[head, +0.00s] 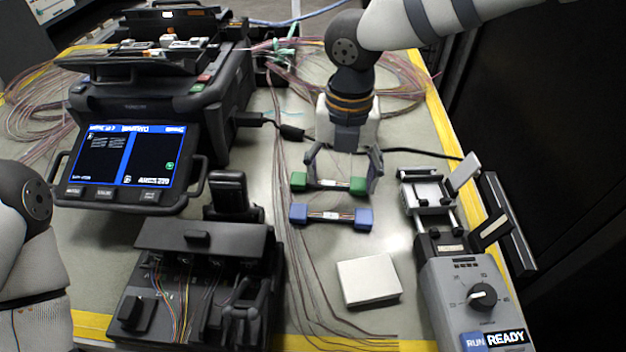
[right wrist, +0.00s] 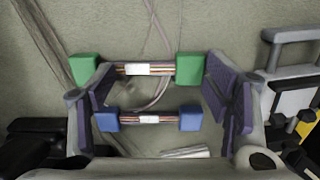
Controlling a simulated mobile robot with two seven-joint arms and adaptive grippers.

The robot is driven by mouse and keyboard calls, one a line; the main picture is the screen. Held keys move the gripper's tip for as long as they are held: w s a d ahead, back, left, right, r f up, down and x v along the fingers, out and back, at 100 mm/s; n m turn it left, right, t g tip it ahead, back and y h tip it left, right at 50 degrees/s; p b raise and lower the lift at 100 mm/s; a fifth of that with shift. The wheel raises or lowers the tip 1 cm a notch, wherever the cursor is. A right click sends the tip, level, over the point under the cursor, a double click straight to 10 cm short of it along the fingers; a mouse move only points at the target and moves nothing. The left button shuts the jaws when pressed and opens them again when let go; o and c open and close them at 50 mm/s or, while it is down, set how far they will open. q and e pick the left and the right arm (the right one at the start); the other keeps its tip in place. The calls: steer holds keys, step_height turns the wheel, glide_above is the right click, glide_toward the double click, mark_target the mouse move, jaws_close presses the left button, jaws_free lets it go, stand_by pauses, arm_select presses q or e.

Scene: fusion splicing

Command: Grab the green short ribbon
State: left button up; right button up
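The green short ribbon (head: 329,184) lies on the table: a short band of coloured fibres with a white label and a green block at each end. My right gripper (head: 343,178) is open above it, its fingers spread along the ribbon's length. In the right wrist view, the ribbon (right wrist: 138,69) shows at the far side of my open fingers (right wrist: 158,92); its right block is just left of the right finger, its left block partly behind the left finger. Contact cannot be told. My left arm shows at the left edge; its gripper is out of view.
A similar ribbon with blue end blocks (head: 331,216) lies just in front of the green one. A white box (head: 368,280) lies nearer. A grey device with a dial (head: 470,290) stands right, the splicer with a screen (head: 128,160) left. Loose fibres run along the table's middle.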

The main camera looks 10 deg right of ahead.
steer(key=shift+a+f, duration=0.15)
steer(key=shift+f, duration=0.15)
steer(key=c, duration=0.7)
steer(key=shift+o, duration=0.2)
steer(key=shift+r, duration=0.1)
